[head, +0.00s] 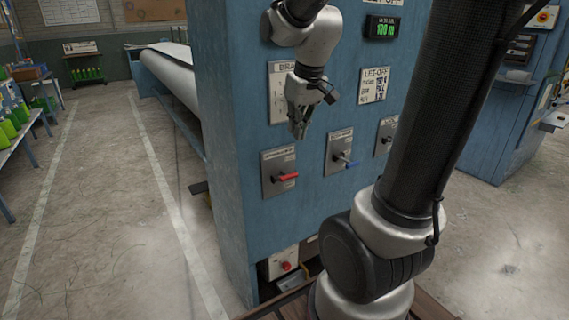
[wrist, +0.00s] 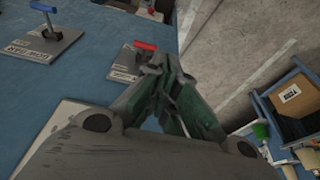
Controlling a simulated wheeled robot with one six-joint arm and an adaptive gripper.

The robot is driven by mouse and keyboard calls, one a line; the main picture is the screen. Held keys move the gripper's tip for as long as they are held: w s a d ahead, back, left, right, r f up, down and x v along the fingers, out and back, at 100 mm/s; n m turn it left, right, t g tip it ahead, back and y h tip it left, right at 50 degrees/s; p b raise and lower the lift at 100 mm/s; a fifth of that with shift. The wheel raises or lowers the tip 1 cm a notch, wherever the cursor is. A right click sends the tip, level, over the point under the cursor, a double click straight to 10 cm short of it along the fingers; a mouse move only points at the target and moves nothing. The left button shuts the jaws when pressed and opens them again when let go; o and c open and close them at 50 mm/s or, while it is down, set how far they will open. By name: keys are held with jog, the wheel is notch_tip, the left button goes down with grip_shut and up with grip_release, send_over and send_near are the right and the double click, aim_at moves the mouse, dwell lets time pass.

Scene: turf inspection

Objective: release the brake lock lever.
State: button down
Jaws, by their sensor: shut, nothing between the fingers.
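A lever with a red handle (head: 288,177) sits on a grey plate on the blue machine cabinet (head: 229,130). A lever with a blue handle (head: 348,162) is on a similar plate to its right. A third lever plate (head: 386,138) is partly hidden by my arm. Plate lettering is too small to read surely, so I cannot tell which lever is the brake lock. My gripper (head: 298,132) is shut and empty, above the red lever and apart from it. The wrist view shows the red handle (wrist: 145,46) just beyond my fingertips (wrist: 158,64) and the blue handle (wrist: 44,7) at upper left.
A sign starting "BRA" (head: 278,100) is partly covered by my gripper. A "LET-OFF" sign (head: 373,86) and a green display (head: 381,27) are to the right. A large roll (head: 168,68) lies behind. A bench with green items (head: 14,125) stands left. Floor between is clear.

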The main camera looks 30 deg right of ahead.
send_over(283, 177)
jog(key=d, duration=0.2)
notch_tip(283, 177, down, 6)
jog(key=shift+w+d+f+g, duration=0.1)
jog(key=shift+w+f+g, duration=0.05)
jog(key=shift+w+g, duration=0.2)
jog(key=shift+f, duration=0.1)
jog(key=x, duration=1)
jog(key=shift+s, duration=0.1)
